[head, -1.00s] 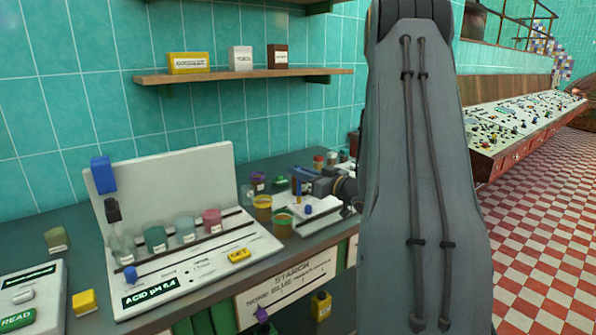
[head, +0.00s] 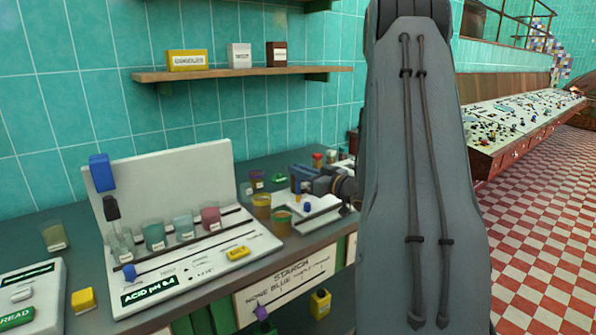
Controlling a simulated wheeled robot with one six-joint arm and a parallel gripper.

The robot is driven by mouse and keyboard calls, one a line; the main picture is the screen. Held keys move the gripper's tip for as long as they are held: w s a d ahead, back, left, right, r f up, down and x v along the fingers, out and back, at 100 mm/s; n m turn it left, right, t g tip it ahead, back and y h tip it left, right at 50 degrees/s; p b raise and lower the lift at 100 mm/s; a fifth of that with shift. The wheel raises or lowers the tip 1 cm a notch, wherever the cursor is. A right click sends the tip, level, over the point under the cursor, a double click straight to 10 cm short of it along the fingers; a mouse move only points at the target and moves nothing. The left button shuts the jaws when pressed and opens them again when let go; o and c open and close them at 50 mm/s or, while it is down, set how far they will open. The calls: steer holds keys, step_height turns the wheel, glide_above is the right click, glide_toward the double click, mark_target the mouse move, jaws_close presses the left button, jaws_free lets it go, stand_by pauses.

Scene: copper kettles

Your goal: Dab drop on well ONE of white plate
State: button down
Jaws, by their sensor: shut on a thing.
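The white plate (head: 322,217) lies on the dark counter right of the amber cups. It is small in view, and its wells and any number marks cannot be read. A small blue spot (head: 307,208) shows on or just above it. My gripper (head: 301,184) is above the back left part of the plate, pointing left. It is shut on a small blue thing (head: 297,186), perhaps a dropper. Its tip and any drop are too small to make out. My large grey arm link hides the counter to the right.
A white stand labelled ACID pH 6.4 (head: 190,275) holds several coloured cups. Small bottles (head: 317,160) stand behind my gripper. A shelf (head: 240,74) with three boxes hangs above.

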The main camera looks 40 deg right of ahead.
steer(key=shift+f, duration=0.5)
stand_by(1.5)
steer(key=shift+r+p, duration=2.7)
steer(key=shift+r, duration=0.9)
